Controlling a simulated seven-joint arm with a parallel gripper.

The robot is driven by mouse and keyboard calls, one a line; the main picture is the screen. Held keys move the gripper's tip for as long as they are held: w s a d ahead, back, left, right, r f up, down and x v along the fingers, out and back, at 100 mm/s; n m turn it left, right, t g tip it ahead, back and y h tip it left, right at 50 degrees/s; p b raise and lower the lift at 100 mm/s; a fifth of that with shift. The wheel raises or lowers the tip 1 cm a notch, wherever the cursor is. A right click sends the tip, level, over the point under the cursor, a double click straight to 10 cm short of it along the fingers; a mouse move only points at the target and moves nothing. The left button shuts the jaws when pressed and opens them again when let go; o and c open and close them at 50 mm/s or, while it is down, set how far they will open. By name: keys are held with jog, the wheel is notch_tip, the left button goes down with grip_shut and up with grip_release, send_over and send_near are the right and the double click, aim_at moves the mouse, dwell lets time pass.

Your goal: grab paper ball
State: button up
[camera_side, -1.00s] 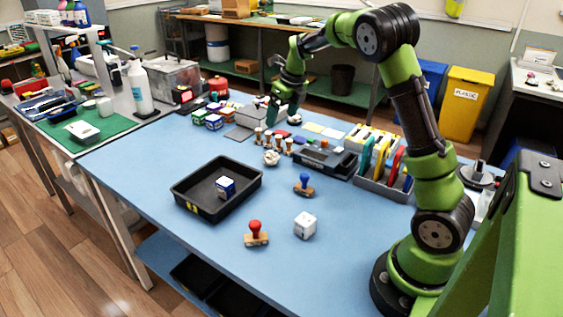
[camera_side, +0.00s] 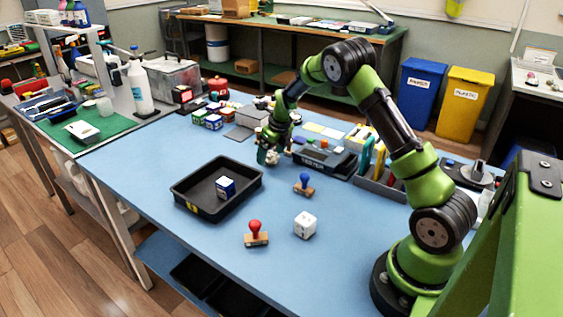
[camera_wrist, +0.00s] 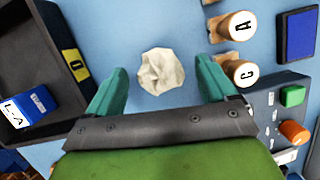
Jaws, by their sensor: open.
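The paper ball (camera_wrist: 160,71) is a crumpled off-white lump on the blue table. In the wrist view it lies between and slightly beyond the fingertips of my gripper (camera_wrist: 163,82), which is open, with visible gaps on both sides. In the side view my gripper (camera_side: 270,152) is low over the table behind the black tray, and the ball (camera_side: 271,161) is partly hidden by the fingers. I cannot tell the exact height of the fingertips.
Wooden stamps lettered A (camera_wrist: 238,26) and C (camera_wrist: 240,70) stand close to the right finger. The black tray (camera_side: 188,203) with a blue-white cube (camera_side: 225,187) is nearby.

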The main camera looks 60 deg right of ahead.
jog(key=shift+w+f, duration=0.15)
jog(key=shift+f, duration=0.2)
jog(key=shift+c, duration=0.5)
jog(key=c, duration=1)
